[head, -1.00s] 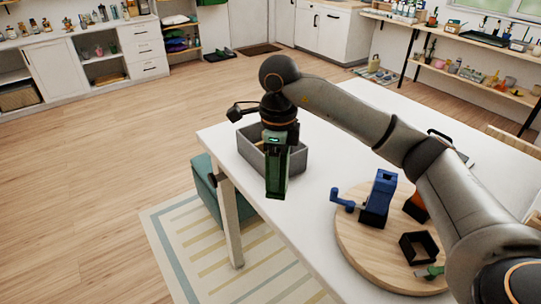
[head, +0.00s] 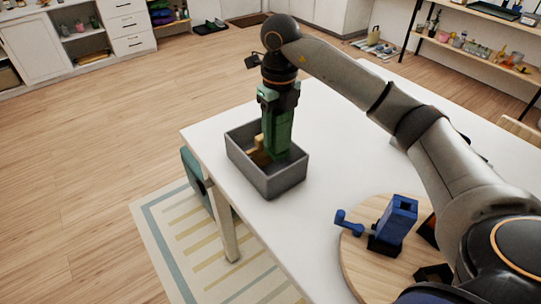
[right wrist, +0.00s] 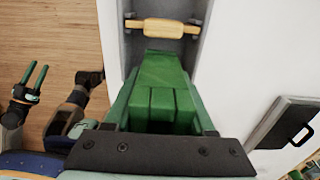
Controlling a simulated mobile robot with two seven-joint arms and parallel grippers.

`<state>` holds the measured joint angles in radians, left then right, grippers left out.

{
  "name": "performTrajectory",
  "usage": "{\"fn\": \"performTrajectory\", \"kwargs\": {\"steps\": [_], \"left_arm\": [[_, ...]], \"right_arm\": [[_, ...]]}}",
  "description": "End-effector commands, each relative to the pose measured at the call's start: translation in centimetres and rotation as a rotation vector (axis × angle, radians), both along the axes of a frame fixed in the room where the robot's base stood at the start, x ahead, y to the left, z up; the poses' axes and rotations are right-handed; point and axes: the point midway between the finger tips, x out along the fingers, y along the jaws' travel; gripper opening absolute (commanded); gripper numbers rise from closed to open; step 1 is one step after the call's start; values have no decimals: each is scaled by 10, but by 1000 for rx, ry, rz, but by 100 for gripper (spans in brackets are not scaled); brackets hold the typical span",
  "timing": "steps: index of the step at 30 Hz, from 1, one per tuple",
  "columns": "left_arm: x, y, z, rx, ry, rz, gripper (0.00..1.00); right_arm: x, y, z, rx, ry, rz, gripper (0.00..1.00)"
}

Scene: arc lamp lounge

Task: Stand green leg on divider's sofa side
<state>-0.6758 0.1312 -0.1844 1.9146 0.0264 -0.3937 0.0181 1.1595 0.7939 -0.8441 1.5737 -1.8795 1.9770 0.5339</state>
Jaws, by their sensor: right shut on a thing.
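My right gripper (head: 277,112) points down over the grey open box (head: 272,187) and is shut on the green leg (head: 276,140). The leg is upright, its lower end inside the box walls; I cannot tell if it touches the floor. In the right wrist view the green leg (right wrist: 162,75) sits between the fingers. A pale wooden piece (head: 258,155) is in the box beside the leg; in the wrist view it is a bar (right wrist: 162,28) crossing the box, perhaps the divider. My left gripper (right wrist: 28,82) shows at the left of the wrist view, fingers apart and empty.
The box stands near the white table's (head: 350,130) left edge. A round wooden board (head: 360,262) with a blue part (head: 395,222) stands at the front right. A teal seat (head: 194,172) is beside the table. The tabletop between box and board is clear.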

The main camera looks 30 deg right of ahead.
Motion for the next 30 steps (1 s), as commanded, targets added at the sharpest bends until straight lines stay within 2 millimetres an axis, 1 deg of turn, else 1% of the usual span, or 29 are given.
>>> {"fn": "performTrajectory", "kwargs": {"steps": [1,4,6,11,18,29,30], "left_arm": [[-1,0,0,1,3,0,50],[-2,0,2,0,5,0,50],[-3,0,3,0,6,0,50],[-3,0,3,0,6,0,50],[-3,0,7,0,6,0,50],[-2,0,3,0,5,0,50],[-2,0,4,0,6,0,50]], "right_arm": [[-1,0,-12,0,5,0,0],[-1,0,-29,-1,3,1,0],[-1,0,-37,0,1,1,0],[0,0,-49,0,-1,0,0],[-1,0,-79,0,1,2,0],[0,0,-85,0,-2,2,0],[0,0,-85,-1,-1,1,58]]}}
